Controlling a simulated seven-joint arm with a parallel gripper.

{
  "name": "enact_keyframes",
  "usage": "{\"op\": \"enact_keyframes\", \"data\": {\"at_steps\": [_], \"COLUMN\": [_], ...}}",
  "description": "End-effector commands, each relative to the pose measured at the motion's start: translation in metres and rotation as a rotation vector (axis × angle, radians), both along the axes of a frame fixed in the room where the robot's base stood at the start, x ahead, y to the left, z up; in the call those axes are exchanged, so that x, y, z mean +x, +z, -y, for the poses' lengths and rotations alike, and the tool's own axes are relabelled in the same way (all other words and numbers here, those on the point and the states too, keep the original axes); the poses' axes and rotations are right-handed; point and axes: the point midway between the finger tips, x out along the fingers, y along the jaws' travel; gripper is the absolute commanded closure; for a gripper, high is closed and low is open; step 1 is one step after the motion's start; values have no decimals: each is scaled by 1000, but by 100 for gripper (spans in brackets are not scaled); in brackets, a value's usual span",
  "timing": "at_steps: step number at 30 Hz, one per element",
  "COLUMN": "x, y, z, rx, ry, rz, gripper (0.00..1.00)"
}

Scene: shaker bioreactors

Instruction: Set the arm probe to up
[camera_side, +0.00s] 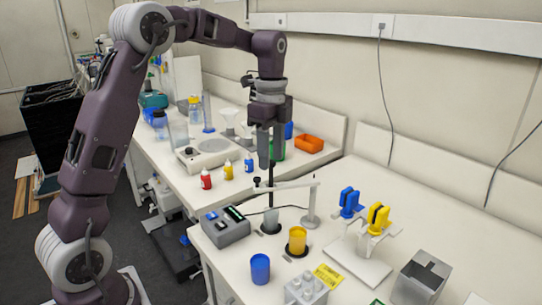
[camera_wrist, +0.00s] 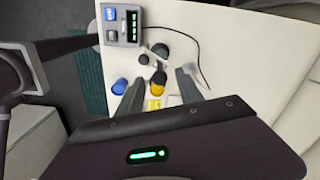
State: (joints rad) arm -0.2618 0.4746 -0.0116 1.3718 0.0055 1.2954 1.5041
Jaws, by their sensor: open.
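The arm probe is a thin white arm (camera_side: 290,184) on a small upright post (camera_side: 312,208), with a black-topped rod at its left end. Its dark rod (camera_side: 271,180) stands over a grey vessel (camera_side: 270,219), and its lower end is hidden there. The arm looks nearly level. My gripper (camera_side: 271,164) points down just above the rod's top, apart or touching I cannot tell. In the wrist view my gripper (camera_wrist: 160,76) has its fingers spread, with dark round parts between and beyond them. I cannot tell which of these belongs to the probe.
A grey control box (camera_side: 225,226) with a lit display stands left of the vessel. A yellow cup (camera_side: 297,240) and a blue cup (camera_side: 260,268) stand in front. A rack with blue (camera_side: 349,202) and yellow (camera_side: 378,218) clamps stands right. Small bottles (camera_side: 206,179) line the bench behind.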

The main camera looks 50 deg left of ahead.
Motion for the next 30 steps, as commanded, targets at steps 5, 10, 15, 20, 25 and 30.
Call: {"op": "enact_keyframes", "data": {"at_steps": [5,10,15,20,25,30], "x": [1,0,0,0,-3,-59], "y": [38,60,63,63,66,96], "z": [0,0,0,0,2,38], "rx": [1,1,0,0,1,9], "ry": [0,0,0,0,13,268], "rz": [5,2,-1,0,7,116], "gripper": [57,57,57,57,57,57]}}
